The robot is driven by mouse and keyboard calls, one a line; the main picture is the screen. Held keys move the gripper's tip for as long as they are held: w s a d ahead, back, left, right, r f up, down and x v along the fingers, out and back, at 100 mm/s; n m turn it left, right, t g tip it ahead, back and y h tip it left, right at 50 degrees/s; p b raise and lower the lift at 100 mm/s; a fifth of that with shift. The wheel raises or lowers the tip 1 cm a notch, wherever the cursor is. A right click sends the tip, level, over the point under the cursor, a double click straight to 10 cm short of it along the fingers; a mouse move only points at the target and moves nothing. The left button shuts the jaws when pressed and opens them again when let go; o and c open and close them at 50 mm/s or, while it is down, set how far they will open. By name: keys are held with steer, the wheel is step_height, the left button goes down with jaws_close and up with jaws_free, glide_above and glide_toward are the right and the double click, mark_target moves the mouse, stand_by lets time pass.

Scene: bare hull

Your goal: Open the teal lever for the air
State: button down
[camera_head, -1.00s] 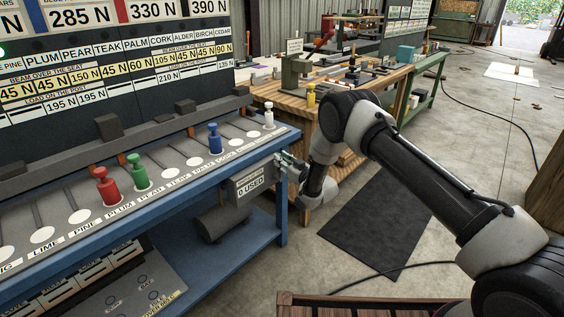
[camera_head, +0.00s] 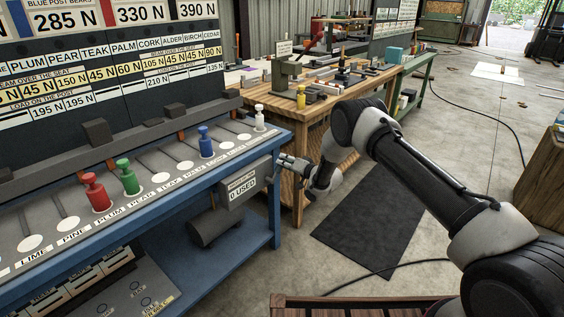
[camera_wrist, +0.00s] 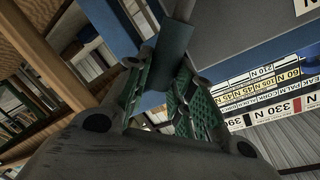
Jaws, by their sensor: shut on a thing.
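The teal lever (camera_wrist: 172,55) shows in the wrist view as a teal grip on a grey rod, between my fingertips. My gripper (camera_wrist: 165,85) is shut on the teal grip. In the head view my gripper (camera_head: 285,162) is at the right end of the blue bench (camera_head: 277,215), just right of the grey box (camera_head: 240,190) marked "0 USED". The lever is too small to make out there, and my fingers cover its grip.
Red (camera_head: 96,193), green (camera_head: 128,178), blue (camera_head: 206,142) and white (camera_head: 260,118) posts stand on the bench top. A wooden workbench (camera_head: 310,118) stands close behind my gripper. A dark mat (camera_head: 370,225) lies on open floor to the right.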

steer(key=shift+w+d+f+m+g+y, duration=0.1)
steer(key=shift+w+d+f+m+g, duration=0.2)
steer(key=shift+f+m, duration=0.55)
steer(key=shift+w+d+f+m+g+y, duration=0.15)
steer(key=shift+w+d+f+m, duration=0.15)
steer(key=shift+f+m, duration=0.6)
steer(key=shift+w+d+f+m+g+y, duration=0.1)
steer(key=shift+w+d+f+m+g, duration=0.25)
steer(key=shift+f+m, duration=0.5)
steer(key=shift+a, duration=0.15)
steer(key=c, duration=1.2)
jaws_free()
steer(key=v, duration=1.2)
steer(key=shift+r, duration=0.1)
